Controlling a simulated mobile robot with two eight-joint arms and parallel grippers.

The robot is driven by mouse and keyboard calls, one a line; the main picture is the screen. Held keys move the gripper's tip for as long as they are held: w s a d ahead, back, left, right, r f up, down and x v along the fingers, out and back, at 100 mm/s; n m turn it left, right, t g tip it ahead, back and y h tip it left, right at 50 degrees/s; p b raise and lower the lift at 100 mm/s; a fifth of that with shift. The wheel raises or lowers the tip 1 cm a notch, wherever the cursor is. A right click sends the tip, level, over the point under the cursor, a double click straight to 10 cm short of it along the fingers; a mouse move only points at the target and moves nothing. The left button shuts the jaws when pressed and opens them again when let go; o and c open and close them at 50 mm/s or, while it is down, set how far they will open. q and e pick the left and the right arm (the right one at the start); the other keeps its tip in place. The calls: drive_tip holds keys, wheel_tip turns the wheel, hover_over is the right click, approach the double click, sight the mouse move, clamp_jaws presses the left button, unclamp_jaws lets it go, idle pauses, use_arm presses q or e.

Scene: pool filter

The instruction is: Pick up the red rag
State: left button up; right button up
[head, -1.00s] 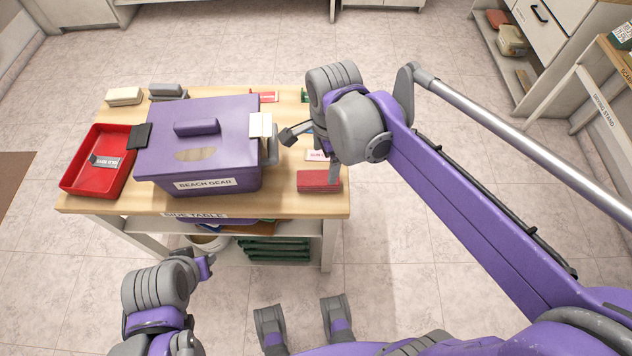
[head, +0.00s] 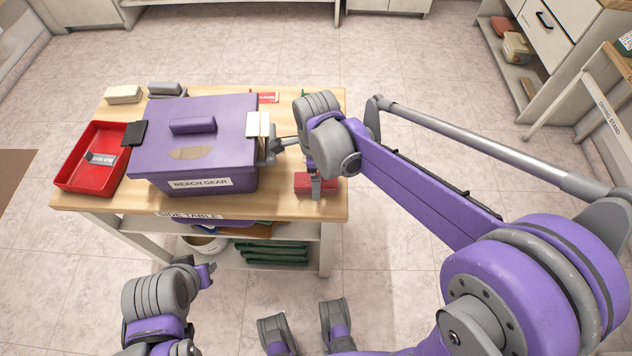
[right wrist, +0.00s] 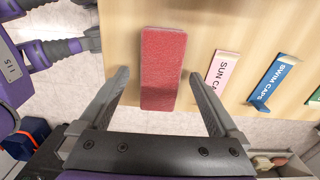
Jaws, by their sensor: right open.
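The red rag (head: 302,181) is a flat, folded-looking rectangle lying near the front right corner of the side table (head: 250,206). In the right wrist view the red rag (right wrist: 163,68) lies lengthwise between the two fingers, with a gap on each side. My right gripper (right wrist: 160,78) is open and empty above it. In the head view my right gripper (head: 316,182) points down at the rag, one finger covering part of it; the far finger is hidden. My left gripper (head: 203,272) hangs low in front of the table, and its jaw state is unclear.
A purple BEACH GEAR box (head: 195,150) stands left of the rag. A red tray (head: 72,175) is at the table's left end. A pink label (right wrist: 222,78) and a blue SWIM CAPS label (right wrist: 273,82) lie beside the rag. Open floor surrounds the table.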

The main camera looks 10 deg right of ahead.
drive_tip(key=shift+f, duration=0.85)
drive_tip(key=c, duration=1.4)
wheel_tip(320, 180, up, 10)
drive_tip(key=shift+r+p, duration=0.1)
drive_tip(key=shift+p, duration=0.6)
drive_tip(key=shift+c, duration=0.2)
